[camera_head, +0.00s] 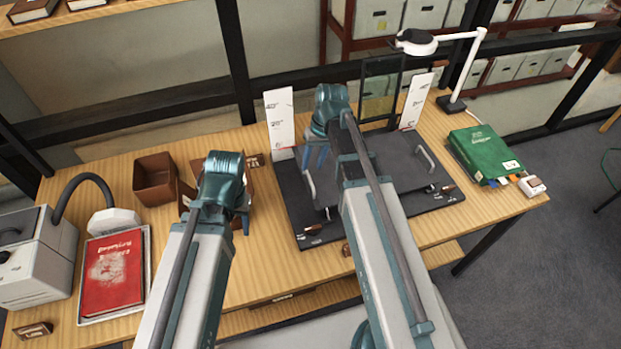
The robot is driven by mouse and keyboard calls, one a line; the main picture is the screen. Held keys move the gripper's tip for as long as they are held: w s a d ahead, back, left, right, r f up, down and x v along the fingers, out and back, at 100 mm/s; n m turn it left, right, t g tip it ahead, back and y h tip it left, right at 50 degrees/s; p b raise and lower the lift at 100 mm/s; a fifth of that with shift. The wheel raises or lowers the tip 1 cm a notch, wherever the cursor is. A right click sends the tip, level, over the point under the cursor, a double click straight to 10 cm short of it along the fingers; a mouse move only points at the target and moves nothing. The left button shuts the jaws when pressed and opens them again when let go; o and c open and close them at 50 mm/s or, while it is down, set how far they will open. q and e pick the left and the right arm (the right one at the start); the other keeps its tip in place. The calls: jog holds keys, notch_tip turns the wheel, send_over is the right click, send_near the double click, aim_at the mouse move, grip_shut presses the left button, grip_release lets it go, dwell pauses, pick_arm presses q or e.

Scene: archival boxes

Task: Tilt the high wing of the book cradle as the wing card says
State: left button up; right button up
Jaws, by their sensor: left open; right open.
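The book cradle (288,203) is a dark grey base with grey wings on the wooden table. The wings look nearly flat, but my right arm covers the middle. A pale bar handle (426,158) shows on the right wing and another (309,187) on the left wing. White angle scale boards stand behind the left wing (280,118) and right wing (416,101). My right gripper (315,158) is open and empty above the left wing, behind its handle. My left gripper (241,218) is open, left of the cradle. I cannot identify a readable wing card.
A green book (482,150) lies right of the cradle, below a white lamp (470,70). A red book (112,272) lies in a tray at left, beside a grey machine with a hose (38,265). Brown boxes (155,177) stand left of my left gripper.

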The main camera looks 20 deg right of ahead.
aim_at(309, 176)
jog(key=f+b, duration=0.1)
jog(key=f, duration=0.1)
jog(key=f+b, duration=0.2)
jog(key=shift+a, duration=0.4)
grip_shut()
dwell(1.0)
